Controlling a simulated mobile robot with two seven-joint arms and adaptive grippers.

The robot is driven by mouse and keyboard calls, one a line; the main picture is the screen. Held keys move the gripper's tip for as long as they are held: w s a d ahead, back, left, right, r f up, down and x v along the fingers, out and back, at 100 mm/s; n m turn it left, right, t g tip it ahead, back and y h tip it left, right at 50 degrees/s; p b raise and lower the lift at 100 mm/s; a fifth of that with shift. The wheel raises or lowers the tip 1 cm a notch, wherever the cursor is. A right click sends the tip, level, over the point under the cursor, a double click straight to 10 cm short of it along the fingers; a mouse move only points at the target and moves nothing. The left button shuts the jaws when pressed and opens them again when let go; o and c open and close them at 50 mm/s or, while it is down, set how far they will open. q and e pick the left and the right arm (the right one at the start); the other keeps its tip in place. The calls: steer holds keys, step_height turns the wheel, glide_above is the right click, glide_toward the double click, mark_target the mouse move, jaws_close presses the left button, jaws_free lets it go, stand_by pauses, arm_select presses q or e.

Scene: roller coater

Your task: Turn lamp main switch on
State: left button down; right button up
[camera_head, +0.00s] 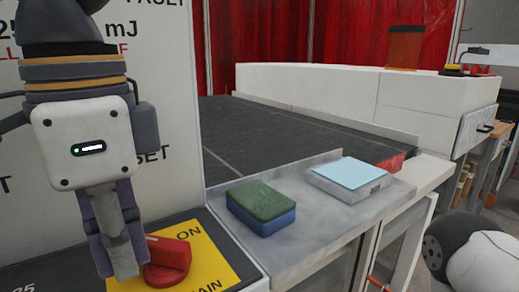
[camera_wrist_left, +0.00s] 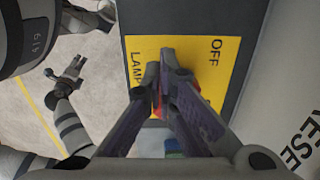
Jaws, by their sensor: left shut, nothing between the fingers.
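The lamp main switch is a red rotary knob (camera_head: 170,262) on a yellow plate (camera_head: 215,268) with ON and MAIN lettering, low left in the head view. In the left wrist view the plate (camera_wrist_left: 226,76) reads LAMP and OFF, and the fingers hide most of the knob (camera_wrist_left: 206,104). My left gripper (camera_head: 122,272) points down, shut and empty, with its fingertips beside the knob's left side. Whether they touch it, I cannot tell. My right gripper (camera_wrist_left: 72,72) shows small in the left wrist view, away from the switch; its jaw state is unclear.
A white lettered panel (camera_head: 170,100) rises behind the switch. A green and blue sponge (camera_head: 262,205) and a white box with a light blue top (camera_head: 350,176) lie on the grey ledge. A dark conveyor bed (camera_head: 290,135) extends behind them.

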arm_select(q)
steer(key=shift+w+d, duration=0.15)
steer(key=shift+w, duration=0.2)
arm_select(e)
steer(key=shift+w+r, duration=0.2)
stand_by(0.4)
steer(key=shift+w+r, duration=0.1)
arm_select(q)
steer(key=shift+r+p, duration=0.1)
steer(key=shift+p, duration=0.25)
steer(key=shift+w+a, duration=0.4)
steer(key=shift+a, duration=0.05)
steer(key=shift+w+a, duration=0.15)
steer(key=shift+w, duration=0.2)
arm_select(e)
steer(key=shift+w+r, duration=0.1)
steer(key=shift+w, duration=0.05)
arm_select(q)
steer(key=shift+w+a, duration=0.15)
steer(key=shift+w, duration=0.3)
steer(key=shift+a, duration=0.1)
